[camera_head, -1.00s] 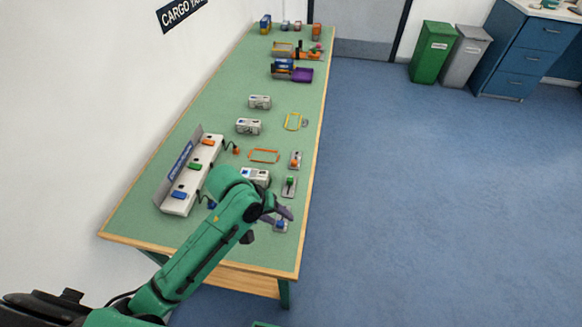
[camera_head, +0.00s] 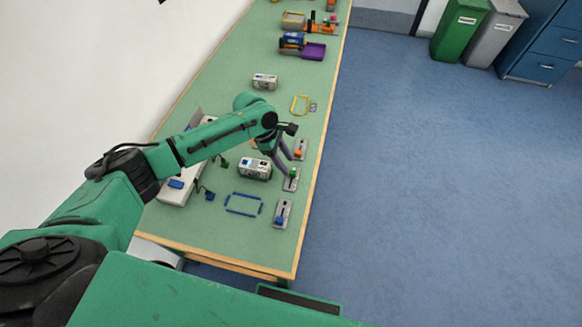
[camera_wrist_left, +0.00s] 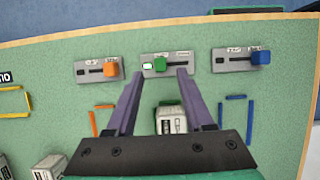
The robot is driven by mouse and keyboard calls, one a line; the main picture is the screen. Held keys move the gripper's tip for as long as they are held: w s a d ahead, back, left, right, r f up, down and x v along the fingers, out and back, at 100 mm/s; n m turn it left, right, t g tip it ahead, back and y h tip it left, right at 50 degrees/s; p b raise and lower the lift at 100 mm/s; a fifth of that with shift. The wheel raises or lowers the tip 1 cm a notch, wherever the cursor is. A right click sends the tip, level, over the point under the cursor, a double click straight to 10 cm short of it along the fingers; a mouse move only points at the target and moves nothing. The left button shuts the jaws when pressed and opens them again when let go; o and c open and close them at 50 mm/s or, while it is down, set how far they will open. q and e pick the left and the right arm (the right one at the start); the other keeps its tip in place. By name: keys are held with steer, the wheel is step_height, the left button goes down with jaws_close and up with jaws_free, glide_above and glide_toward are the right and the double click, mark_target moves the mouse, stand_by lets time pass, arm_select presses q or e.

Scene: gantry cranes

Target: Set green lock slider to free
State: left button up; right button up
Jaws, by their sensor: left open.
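The green lock slider is a grey plate (camera_wrist_left: 175,70) with a green knob (camera_wrist_left: 159,66) on a slot. The wrist view shows small labels near the slot's ends, too small to read. In the head view the green knob (camera_head: 293,172) is near the table's right edge. My left gripper (camera_wrist_left: 159,75) is open, its two purple-grey fingers pointing at the plate with the knob between their tips in the picture. I cannot tell whether a finger touches it. In the head view the left gripper (camera_head: 287,164) is over the green slider. My right gripper is out of view.
An orange slider (camera_wrist_left: 110,69) and a blue slider (camera_wrist_left: 260,57) flank the green one. A white-grey box (camera_head: 254,168) stands beside it on the green table (camera_head: 215,225). A blue outline (camera_head: 243,204) lies nearby. Open floor (camera_head: 430,200) is to the right.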

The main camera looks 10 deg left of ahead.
mark_target(292, 171)
arm_select(q)
steer(key=x, duration=0.3)
steer(key=shift+d+f, duration=0.15)
steer(key=shift+f, duration=0.05)
steer(key=shift+d+f, duration=0.15)
steer(key=shift+f, duration=0.15)
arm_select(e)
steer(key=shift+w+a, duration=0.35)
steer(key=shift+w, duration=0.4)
arm_select(q)
jaws_close()
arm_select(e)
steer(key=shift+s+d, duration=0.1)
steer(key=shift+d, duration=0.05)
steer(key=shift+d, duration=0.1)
